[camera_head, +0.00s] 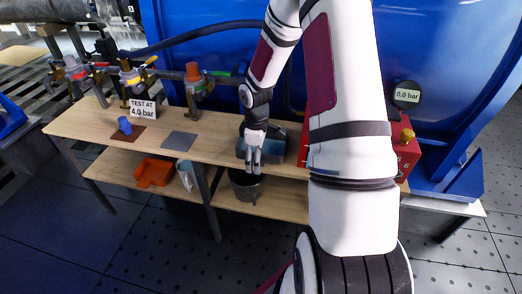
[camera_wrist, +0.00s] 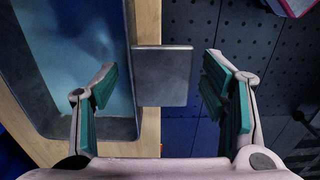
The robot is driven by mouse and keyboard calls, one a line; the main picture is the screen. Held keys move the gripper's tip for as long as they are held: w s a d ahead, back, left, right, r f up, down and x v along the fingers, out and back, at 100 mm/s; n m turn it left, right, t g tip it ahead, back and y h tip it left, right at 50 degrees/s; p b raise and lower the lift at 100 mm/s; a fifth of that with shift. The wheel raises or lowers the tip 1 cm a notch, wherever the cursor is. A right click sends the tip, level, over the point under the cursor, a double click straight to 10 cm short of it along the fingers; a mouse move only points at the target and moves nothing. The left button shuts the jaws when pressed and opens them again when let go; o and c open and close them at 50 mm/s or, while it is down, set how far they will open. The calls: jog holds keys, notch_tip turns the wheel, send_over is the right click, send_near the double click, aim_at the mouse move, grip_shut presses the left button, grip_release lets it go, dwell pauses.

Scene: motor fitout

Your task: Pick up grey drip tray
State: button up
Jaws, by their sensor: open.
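The grey drip tray (camera_head: 276,152) sits on the wooden bench top at its front edge, partly hidden behind my arm and gripper. In the wrist view the tray (camera_wrist: 121,130) fills the left side, with dark walls and a bluish inside. A flat grey tab (camera_wrist: 163,76) sticks out from it past the bench edge. My gripper (camera_head: 253,168) points down at the tray's front side. In the wrist view my gripper (camera_wrist: 160,78) is open, with one green-padded finger on each side of the tab. I see no clear contact with the tab.
A grey pot (camera_head: 246,188) stands on the lower shelf below my gripper. An orange bin (camera_head: 154,173) and a light blue jug (camera_head: 186,174) are further left. A blue cup (camera_head: 124,125) and valves stand on the bench. A red box (camera_head: 405,155) is at right, a large blue tank behind.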

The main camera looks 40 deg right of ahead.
jog(key=shift+f, duration=0.2)
grip_shut()
jog(key=shift+r, duration=0.15)
